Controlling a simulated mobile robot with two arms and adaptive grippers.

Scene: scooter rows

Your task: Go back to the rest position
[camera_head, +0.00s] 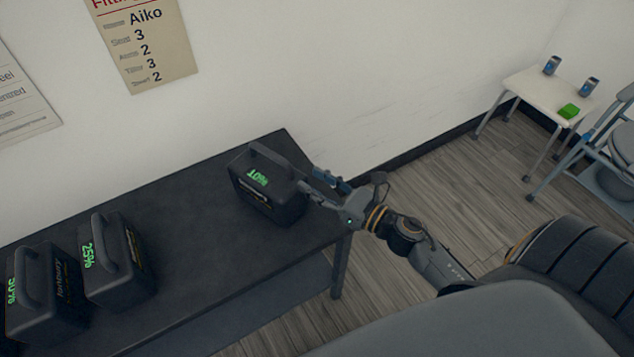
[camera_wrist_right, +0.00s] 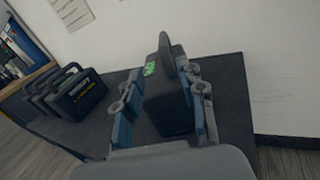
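My right gripper (camera_head: 318,188) is at the right end of the dark table (camera_head: 205,235), beside a black battery (camera_head: 268,190) with a handle and green digits that read upside down. In the right wrist view, the two blue-padded fingers of my right gripper (camera_wrist_right: 162,110) are spread apart. The same battery (camera_wrist_right: 168,100) stands upright between and beyond them. I cannot tell whether a finger touches it. The battery rests on the table. My left gripper is in neither view.
Two more black batteries stand at the table's left, one marked 25% (camera_head: 118,262) and one apparently 50% (camera_head: 45,295). A wall with posters (camera_head: 150,45) runs behind. Wood floor lies between.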

